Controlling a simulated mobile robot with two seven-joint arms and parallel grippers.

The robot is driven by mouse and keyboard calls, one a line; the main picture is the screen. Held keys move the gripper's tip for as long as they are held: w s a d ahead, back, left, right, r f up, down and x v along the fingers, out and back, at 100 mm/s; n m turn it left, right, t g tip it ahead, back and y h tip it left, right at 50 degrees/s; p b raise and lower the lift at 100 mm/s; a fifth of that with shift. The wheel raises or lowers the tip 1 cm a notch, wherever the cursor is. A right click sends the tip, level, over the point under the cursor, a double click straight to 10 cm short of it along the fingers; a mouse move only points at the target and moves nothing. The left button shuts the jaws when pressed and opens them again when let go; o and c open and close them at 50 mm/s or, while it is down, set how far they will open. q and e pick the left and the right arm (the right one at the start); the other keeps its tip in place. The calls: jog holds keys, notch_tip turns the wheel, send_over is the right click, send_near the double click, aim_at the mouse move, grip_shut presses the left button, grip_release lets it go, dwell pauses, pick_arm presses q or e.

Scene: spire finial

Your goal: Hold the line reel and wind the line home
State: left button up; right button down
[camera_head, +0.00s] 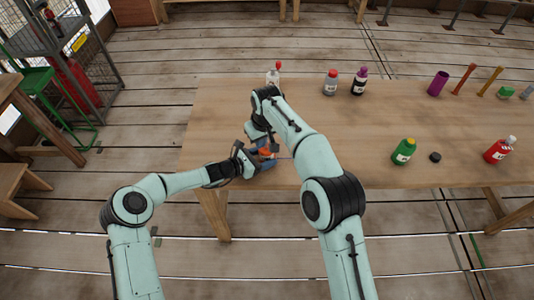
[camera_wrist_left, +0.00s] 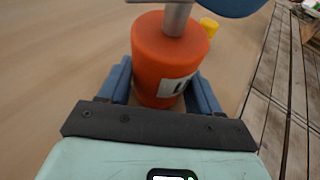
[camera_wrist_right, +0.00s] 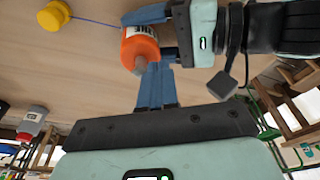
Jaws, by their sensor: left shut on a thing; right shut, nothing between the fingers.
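The line reel is an orange cylinder (camera_wrist_left: 165,65) with a white label and a grey stem (camera_wrist_left: 178,18) at its end. It also shows in the right wrist view (camera_wrist_right: 140,45) and, partly covered, in the head view (camera_head: 266,151). My left gripper (camera_head: 262,162) is shut on the reel, with blue fingers on both sides. My right gripper (camera_wrist_right: 155,68) is shut and empty, its fingertips close beside the reel's grey end; contact cannot be told. A thin blue line (camera_wrist_right: 95,22) runs from the reel side to a yellow piece (camera_wrist_right: 54,15) on the table.
The wooden table (camera_head: 225,110) also bears a green bottle (camera_head: 403,152), a black cap (camera_head: 435,157), a red bottle (camera_head: 497,151), a purple cup (camera_head: 437,84) and several bottles at the back. My right arm crosses the table's front edge. The table's middle is clear.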

jog(key=shift+w, duration=0.1)
jog(key=shift+w, duration=0.6)
jog(key=shift+a, duration=0.2)
dwell(0.4)
dwell(0.4)
notch_tip(320, 180, up, 9)
jog(key=t+y, duration=0.1)
jog(key=t, duration=0.1)
jog(key=shift+a+f, duration=0.1)
jog(key=shift+f, duration=2.95)
jog(key=shift+f, duration=1.5)
